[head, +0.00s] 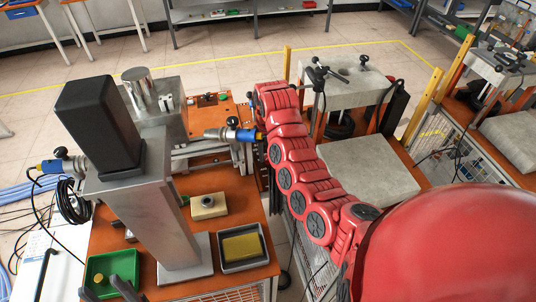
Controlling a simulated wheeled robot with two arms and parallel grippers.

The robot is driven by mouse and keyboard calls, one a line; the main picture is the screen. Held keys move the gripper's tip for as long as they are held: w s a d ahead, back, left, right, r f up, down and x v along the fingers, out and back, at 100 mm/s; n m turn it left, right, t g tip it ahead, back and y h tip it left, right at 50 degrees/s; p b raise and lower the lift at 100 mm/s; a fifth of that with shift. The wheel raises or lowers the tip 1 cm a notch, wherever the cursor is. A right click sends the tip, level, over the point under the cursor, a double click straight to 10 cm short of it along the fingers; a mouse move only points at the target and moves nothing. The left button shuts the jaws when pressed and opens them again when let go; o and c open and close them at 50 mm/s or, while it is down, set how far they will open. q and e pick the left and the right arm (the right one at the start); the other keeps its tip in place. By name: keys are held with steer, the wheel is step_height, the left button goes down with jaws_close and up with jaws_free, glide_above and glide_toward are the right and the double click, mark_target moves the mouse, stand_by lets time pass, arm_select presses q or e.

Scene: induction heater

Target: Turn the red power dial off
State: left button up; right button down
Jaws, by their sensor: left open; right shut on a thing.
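The red power dial cannot be made out in the head view; no part that I see is clearly it. My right arm (300,170) is red and reaches from the lower right to the right side of the orange workbench (230,195). Its far end is beside a blue cylinder with a black knob (245,135). My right gripper's jaws are hidden, so what they hold does not show. My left gripper (107,290) shows only as two dark fingertips at the bottom left edge, spread apart by the green tray (123,262).
A tall grey column with a black box (100,122) stands on the bench and blocks part of the view. A grey tray (226,264) with a yellow block and a small beige box (208,206) are beside it. Another bench with a grey slab (370,172) is to the right.

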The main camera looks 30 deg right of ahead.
stand_by(0.3)
steer(key=c, duration=0.5)
jaws_free()
steer(key=shift+r, duration=0.15)
steer(key=r+p, duration=0.1)
steer(key=r, duration=0.5)
steer(key=shift+d+p, duration=0.2)
steer(key=shift+p, duration=0.1)
step_height(320, 180, up, 11)
steer(key=p, duration=1)
steer(key=shift+a, duration=0.2)
